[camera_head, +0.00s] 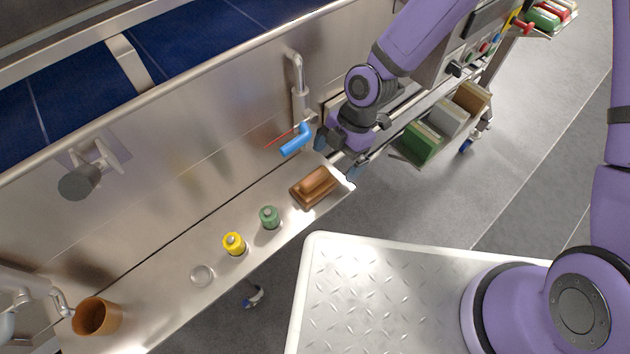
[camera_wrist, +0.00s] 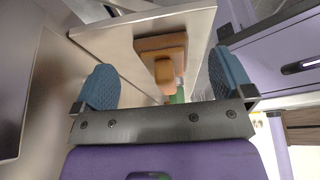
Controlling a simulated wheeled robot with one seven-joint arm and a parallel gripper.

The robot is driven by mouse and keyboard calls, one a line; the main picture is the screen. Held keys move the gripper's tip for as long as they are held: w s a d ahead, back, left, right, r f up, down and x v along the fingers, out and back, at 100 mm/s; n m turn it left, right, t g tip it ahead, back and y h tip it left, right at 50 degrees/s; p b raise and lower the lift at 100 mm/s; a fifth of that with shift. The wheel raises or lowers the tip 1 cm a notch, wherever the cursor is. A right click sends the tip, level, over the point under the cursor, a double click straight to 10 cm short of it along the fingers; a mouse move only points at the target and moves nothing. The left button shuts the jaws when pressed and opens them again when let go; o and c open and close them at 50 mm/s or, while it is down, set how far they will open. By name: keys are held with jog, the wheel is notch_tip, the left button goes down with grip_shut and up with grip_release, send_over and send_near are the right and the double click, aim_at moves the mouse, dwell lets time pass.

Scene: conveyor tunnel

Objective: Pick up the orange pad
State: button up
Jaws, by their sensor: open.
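The orange pad (camera_head: 315,187), a brown-orange block with a raised rounded grip on top, lies on the steel ledge near its right end. It also shows in the wrist view (camera_wrist: 148,44), ahead of the fingers, with its grip pointing toward the camera. My gripper (camera_head: 336,159) is open and empty, just above and to the right of the pad in the head view. In the wrist view its two blue fingertips (camera_wrist: 166,79) are spread wide on either side of the pad's grip. I see no contact between fingers and pad.
A green can (camera_head: 269,217), a yellow can (camera_head: 234,243), a clear round dish (camera_head: 202,275) and a copper cup (camera_head: 97,316) stand along the ledge. A blue-handled valve (camera_head: 296,140) juts from the steel wall close to my gripper. Bins (camera_head: 424,143) hang at right.

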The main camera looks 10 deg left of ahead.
aim_at(318, 173)
jog(key=shift+s+a, duration=0.7)
jog(key=shift+s, duration=0.15)
jog(key=shift+s+a+f, duration=0.15)
jog(key=shift+s+a, duration=0.9)
jog(key=shift+s, duration=0.15)
jog(key=shift+x, duration=1.3)
jog(key=shift+w+d, duration=0.1)
jog(key=c, duration=1)
